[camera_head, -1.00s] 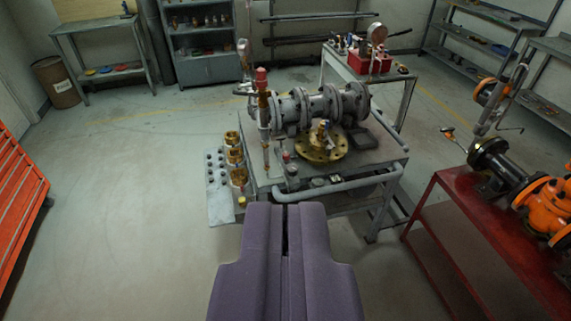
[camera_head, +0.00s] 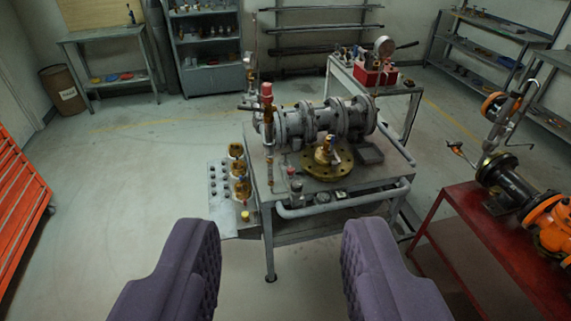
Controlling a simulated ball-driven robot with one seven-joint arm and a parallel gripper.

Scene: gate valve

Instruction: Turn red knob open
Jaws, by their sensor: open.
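A small red knob (camera_head: 291,171) sits at the front left of the grey workbench (camera_head: 305,225), low beside the brass flange (camera_head: 327,165). A taller red cap (camera_head: 266,89) tops an upright copper-coloured rod at the bench's left; which red part is the task's knob I cannot tell for certain. Grey valve piping (camera_head: 320,121) lies across the bench behind the flange. My gripper (camera_head: 281,250) is open and empty, its two purple padded fingers wide apart in the foreground. It is in front of the bench and apart from both red parts.
A red table (camera_head: 470,235) with orange and black valves (camera_head: 545,220) stands at the right. An orange drawer cabinet (camera_head: 20,200) is at the left. A side panel with brass fittings (camera_head: 238,165) juts from the bench's left. A red toolbox (camera_head: 375,76) stands behind. The left floor is clear.

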